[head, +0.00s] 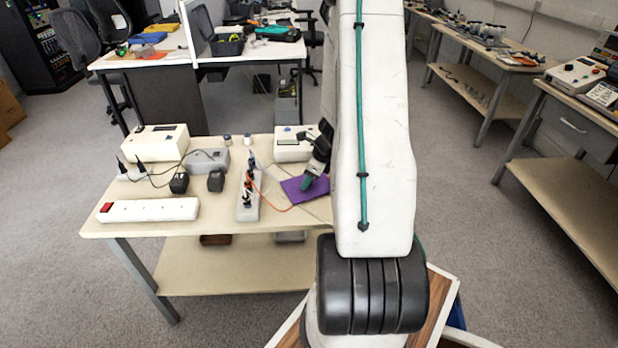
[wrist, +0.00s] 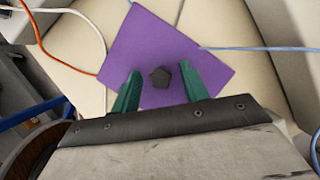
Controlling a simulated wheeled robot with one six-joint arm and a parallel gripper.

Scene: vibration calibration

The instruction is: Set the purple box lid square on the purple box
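A flat purple square, the purple box lid (wrist: 150,40), lies below my gripper with a small dark knob (wrist: 160,77) on it. In the head view the lid (head: 292,190) is on the near right part of the table, partly hidden by my arm. My gripper (wrist: 160,71) is over the lid, its two green fingers on either side of the knob with a gap to each. The gripper also shows in the head view (head: 308,182). I cannot make out a separate purple box; whether it is under the lid is not visible.
An orange cable (wrist: 92,72) and a blue cable (wrist: 260,49) run at the lid's edges. A power strip (head: 247,200) stands left of the lid. A white device (head: 292,150) sits behind it. Another power strip (head: 150,209) lies at the table's front left.

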